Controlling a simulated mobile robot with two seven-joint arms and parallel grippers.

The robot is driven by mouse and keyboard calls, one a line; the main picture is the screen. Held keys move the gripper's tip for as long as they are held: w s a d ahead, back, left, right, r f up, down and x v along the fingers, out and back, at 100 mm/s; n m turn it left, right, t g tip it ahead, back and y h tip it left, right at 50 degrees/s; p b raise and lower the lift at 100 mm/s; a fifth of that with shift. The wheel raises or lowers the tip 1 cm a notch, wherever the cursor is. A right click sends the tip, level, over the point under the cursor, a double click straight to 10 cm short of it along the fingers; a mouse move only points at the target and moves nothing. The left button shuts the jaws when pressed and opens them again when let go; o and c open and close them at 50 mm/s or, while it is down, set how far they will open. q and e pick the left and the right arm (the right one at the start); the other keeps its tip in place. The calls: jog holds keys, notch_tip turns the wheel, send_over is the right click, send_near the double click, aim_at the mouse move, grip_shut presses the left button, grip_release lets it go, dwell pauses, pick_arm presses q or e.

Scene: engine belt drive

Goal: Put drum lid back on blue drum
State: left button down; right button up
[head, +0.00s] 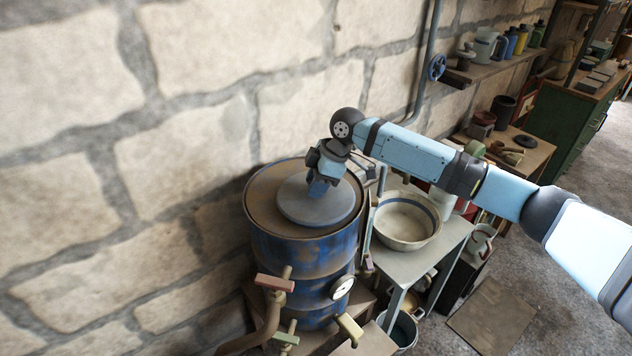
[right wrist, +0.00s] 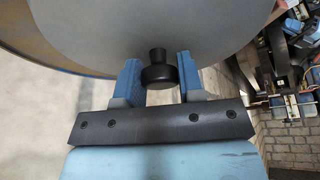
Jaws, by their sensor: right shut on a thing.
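The blue drum (head: 305,260) stands against the stone wall, with a rusty brown top (head: 262,205) and worn blue sides. The round grey drum lid (head: 300,207) is over the drum's top, inside its rim. I cannot tell whether it rests there or hangs just above. My right gripper (head: 322,187) comes down on the lid's middle and is shut on it. In the right wrist view, the lid's black knob (right wrist: 159,72) is between the two blue fingers, and the lid's pale face (right wrist: 170,25) fills the top. My left gripper is not in view.
A bowl (head: 404,218) stands on a metal table (head: 448,240) right of the drum. Taps (head: 275,284) and a gauge (head: 342,287) are at the drum's front. A wall shelf (head: 490,70) with bottles and a green cabinet (head: 580,125) are farther back.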

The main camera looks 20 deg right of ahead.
jog(key=o, duration=1.1)
jog(key=shift+o, duration=0.2)
jog(key=shift+f, duration=0.1)
